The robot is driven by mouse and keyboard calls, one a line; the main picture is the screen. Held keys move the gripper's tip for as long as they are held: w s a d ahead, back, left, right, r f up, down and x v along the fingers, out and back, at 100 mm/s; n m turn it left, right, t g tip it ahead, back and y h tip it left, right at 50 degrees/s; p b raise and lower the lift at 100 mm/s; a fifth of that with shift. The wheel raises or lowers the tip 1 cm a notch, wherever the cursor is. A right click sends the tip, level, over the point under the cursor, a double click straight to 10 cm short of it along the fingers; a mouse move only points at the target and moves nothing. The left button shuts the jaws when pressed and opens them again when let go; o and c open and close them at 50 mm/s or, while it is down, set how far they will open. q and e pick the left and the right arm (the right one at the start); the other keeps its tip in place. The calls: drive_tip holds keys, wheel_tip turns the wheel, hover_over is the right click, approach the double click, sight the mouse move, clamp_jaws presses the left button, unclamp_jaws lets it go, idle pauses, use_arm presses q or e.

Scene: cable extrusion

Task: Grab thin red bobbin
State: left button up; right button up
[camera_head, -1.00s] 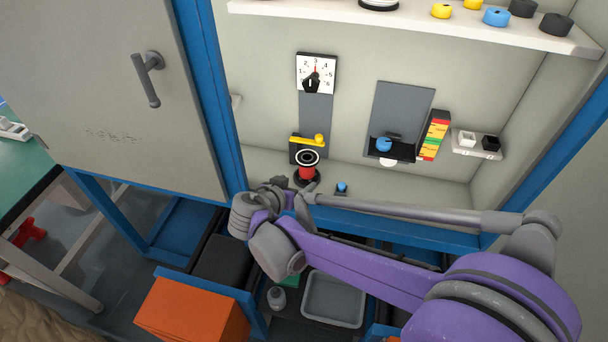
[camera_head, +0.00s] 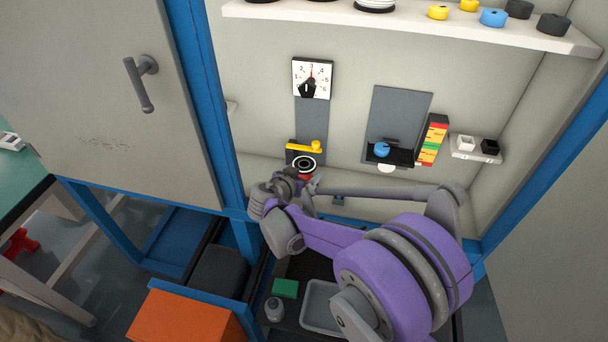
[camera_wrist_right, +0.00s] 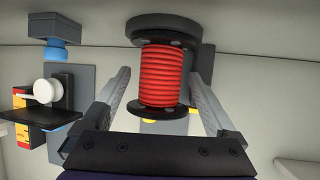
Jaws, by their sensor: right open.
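The thin red bobbin has black flanges and a red winding. It stands out large in the right wrist view (camera_wrist_right: 162,76), lying between the two fingers. In the head view the bobbin (camera_head: 304,164) sits below the yellow lever, its lower part hidden behind my gripper. My right gripper (camera_head: 308,186) is at the bobbin inside the cabinet. In the right wrist view the gripper (camera_wrist_right: 163,95) is open, with one finger on each side of the bobbin and gaps visible beside the winding. My left gripper is in neither view.
A yellow lever (camera_head: 304,146) is just above the bobbin, under a dial (camera_head: 312,78). A black holder with a blue knob (camera_head: 381,150) is to the right. A shelf (camera_head: 400,27) with several spools is above. The blue cabinet frame (camera_head: 205,90) stands left of the opening.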

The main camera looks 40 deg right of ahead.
drive_tip(key=shift+w+d+f, duration=0.15)
drive_tip(key=shift+d, duration=0.1)
drive_tip(key=shift+a, duration=0.1)
drive_tip(key=c, duration=1.4)
drive_tip(key=shift+c, duration=0.2)
